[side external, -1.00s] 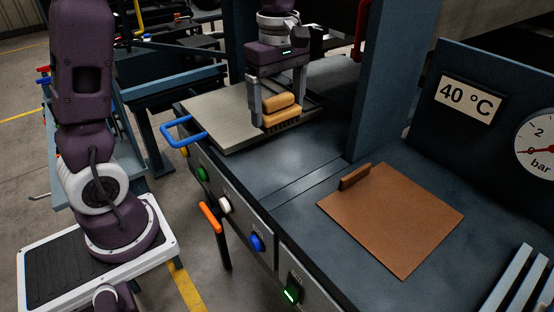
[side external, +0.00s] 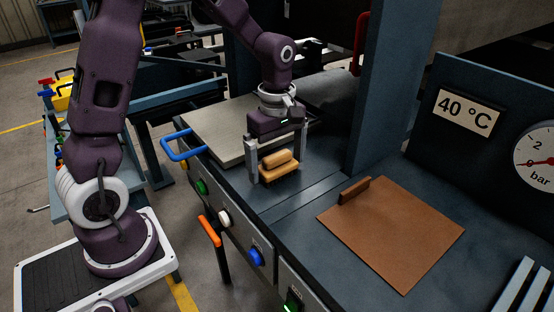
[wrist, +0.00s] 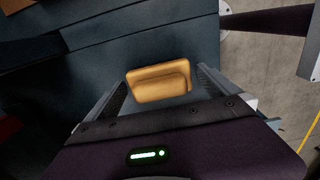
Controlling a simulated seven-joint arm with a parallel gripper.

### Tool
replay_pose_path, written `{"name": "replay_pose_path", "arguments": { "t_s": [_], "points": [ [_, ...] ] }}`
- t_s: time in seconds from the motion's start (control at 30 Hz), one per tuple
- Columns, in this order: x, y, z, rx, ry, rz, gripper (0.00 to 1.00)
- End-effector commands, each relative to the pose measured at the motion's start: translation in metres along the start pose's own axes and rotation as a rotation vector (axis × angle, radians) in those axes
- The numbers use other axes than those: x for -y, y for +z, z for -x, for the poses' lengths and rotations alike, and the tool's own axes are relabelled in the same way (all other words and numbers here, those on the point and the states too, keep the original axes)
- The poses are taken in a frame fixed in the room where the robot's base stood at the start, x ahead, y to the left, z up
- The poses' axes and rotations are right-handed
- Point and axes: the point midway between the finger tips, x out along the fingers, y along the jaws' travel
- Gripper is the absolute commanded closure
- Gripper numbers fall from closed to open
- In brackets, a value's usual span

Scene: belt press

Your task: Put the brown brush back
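The brush (side external: 280,162) has a tan-brown wooden body with a raised grip; its bristles barely show. In the wrist view the brush (wrist: 160,82) lies between the two fingers (wrist: 163,84).
The pale plate (side external: 215,128) with a blue handle (side external: 172,147) is at the left. A brown sheet (side external: 400,235) with a brown block handle (side external: 354,190) lies at the right. A blue upright post (side external: 390,80) stands behind. Buttons and an orange lever (side external: 209,230) line the bench front.

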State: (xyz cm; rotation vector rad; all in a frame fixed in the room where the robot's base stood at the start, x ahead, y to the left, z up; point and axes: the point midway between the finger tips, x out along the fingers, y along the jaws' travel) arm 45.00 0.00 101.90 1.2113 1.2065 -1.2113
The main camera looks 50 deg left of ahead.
Motion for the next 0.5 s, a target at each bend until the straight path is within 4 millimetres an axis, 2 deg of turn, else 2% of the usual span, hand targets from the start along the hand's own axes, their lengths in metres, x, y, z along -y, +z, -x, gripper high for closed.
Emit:
{"name": "replay_pose_path", "arguments": {
  "t_s": [0.17, 0.27, 0.37, 0.5],
  "points": [
    [0.000, 0.000, 0.001, 0.000, 0.000, 0.000, 0.00],
    [-0.001, 0.000, 0.009, -0.001, 0.004, 0.000, 0.00],
    [-0.001, 0.000, 0.031, -0.001, 0.007, 0.001, 0.00],
    [-0.002, 0.000, 0.071, -0.002, 0.008, 0.000, 0.00]
  ]
}}
